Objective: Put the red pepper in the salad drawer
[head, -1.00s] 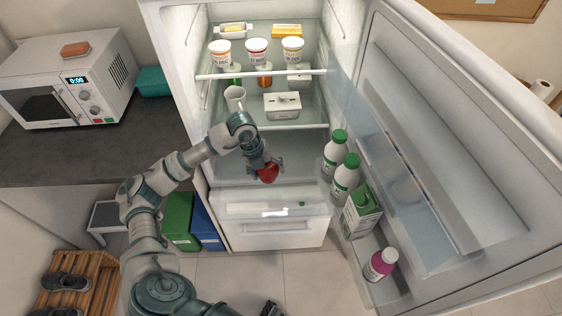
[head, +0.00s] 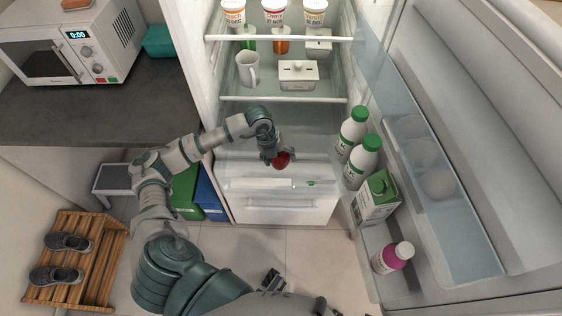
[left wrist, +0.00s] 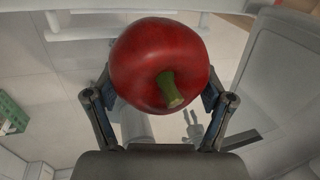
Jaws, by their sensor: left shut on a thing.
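The red pepper (head: 281,160) is held in my left gripper (head: 275,156) inside the open fridge. In the left wrist view the pepper (left wrist: 160,68) sits between the two fingers, its green stem toward the camera. I cannot tell how far the drawer is pulled out. Part of my right gripper (head: 271,282) shows dark at the bottom of the head view; its fingers are too unclear to read.
The fridge door (head: 440,200) stands open at right, with bottles and a carton (head: 377,197) on its shelf. A mug (head: 248,69) and a white box (head: 298,75) stand on the shelf above. A white lower drawer (head: 290,212) is below. Counter and microwave (head: 75,45) are at left.

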